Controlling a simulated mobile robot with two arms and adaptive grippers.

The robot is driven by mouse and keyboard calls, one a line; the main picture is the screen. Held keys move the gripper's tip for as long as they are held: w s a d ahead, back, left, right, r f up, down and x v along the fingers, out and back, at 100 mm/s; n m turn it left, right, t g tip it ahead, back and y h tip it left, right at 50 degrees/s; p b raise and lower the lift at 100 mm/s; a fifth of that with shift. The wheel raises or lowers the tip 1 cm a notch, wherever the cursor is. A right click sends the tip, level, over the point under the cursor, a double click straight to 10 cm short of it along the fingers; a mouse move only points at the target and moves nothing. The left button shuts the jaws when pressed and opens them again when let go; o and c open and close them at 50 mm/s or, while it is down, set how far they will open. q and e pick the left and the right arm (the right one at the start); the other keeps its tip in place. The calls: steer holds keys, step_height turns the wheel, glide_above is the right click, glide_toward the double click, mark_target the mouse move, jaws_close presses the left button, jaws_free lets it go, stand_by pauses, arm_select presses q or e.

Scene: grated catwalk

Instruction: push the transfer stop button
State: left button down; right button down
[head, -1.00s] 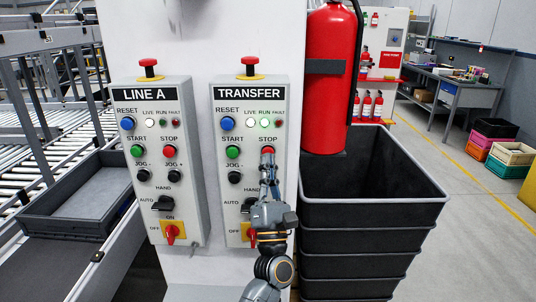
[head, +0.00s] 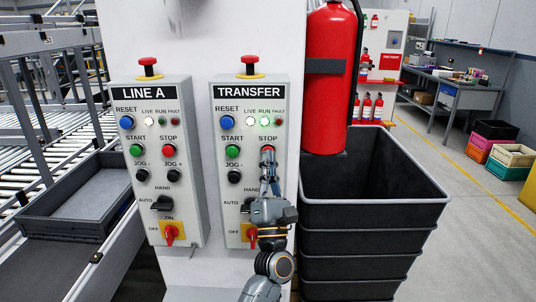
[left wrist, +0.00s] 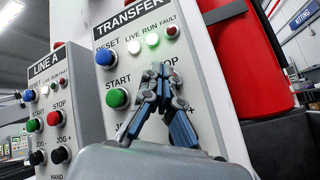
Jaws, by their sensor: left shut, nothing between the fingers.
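The TRANSFER panel (head: 221,200) is a grey box on a white column, right of the LINE A panel. In the left wrist view the shut fingers (left wrist: 160,72) cover the button and part of the STOP label. I cannot tell whether the tips touch the button. The green RUN light (head: 265,122) is lit. My right gripper is not in view.
The LINE A panel (head: 186,205) has its own stop button (head: 168,150). A red emergency mushroom button (head: 250,60) tops the TRANSFER panel. A red fire extinguisher (head: 327,110) and stacked black bins (head: 370,215) stand close on the right. A conveyor with a grey tray (head: 60,228) is left.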

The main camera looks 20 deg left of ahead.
arm_select(q)
steer(key=shift+w+a+b, duration=0.2)
steer(key=shift+w+b, duration=0.3)
steer(key=shift+w, duration=0.1)
stand_by(0.6)
steer(key=shift+s, duration=0.1)
steer(key=shift+s+d+p, duration=0.15)
steer(key=shift+s+d, duration=0.05)
steer(key=shift+s, duration=0.35)
steer(key=shift+s+d+p, duration=0.15)
steer(key=shift+s, duration=0.35)
steer(key=shift+s+d+p, duration=0.15)
steer(key=shift+s+d, duration=0.1)
steer(key=shift+s, duration=0.55)
steer(key=shift+s+d+p, duration=0.15)
steer(key=shift+s+d, duration=0.05)
steer(key=shift+s, duration=0.6)
steer(key=shift+s+d+p, duration=0.15)
steer(key=shift+s+d, duration=0.1)
steer(key=shift+s, duration=0.55)
